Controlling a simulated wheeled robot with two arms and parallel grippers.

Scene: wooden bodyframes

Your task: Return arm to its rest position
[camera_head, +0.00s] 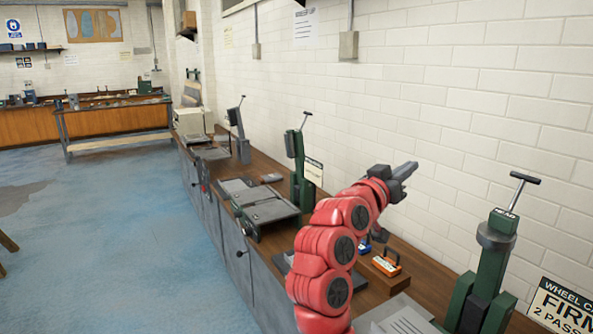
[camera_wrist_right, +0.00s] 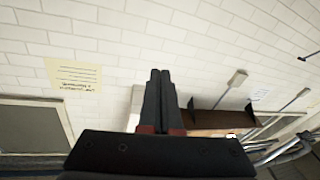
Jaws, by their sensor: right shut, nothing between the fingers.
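My red right arm rises from the bottom of the head view, over the workbench. My right gripper (camera_head: 404,171) is at its top end, dark grey, raised above the bench and in front of the white brick wall. In the right wrist view the two dark fingers (camera_wrist_right: 160,75) lie together with nothing between them. They point towards the wall, which shows upside down there. My left gripper is in neither view.
A long workbench (camera_head: 395,290) runs along the wall, with green presses (camera_head: 490,265), metal plates (camera_head: 265,210) and an orange-handled item (camera_head: 386,265) on it. Wall boxes (camera_head: 348,46) hang above.

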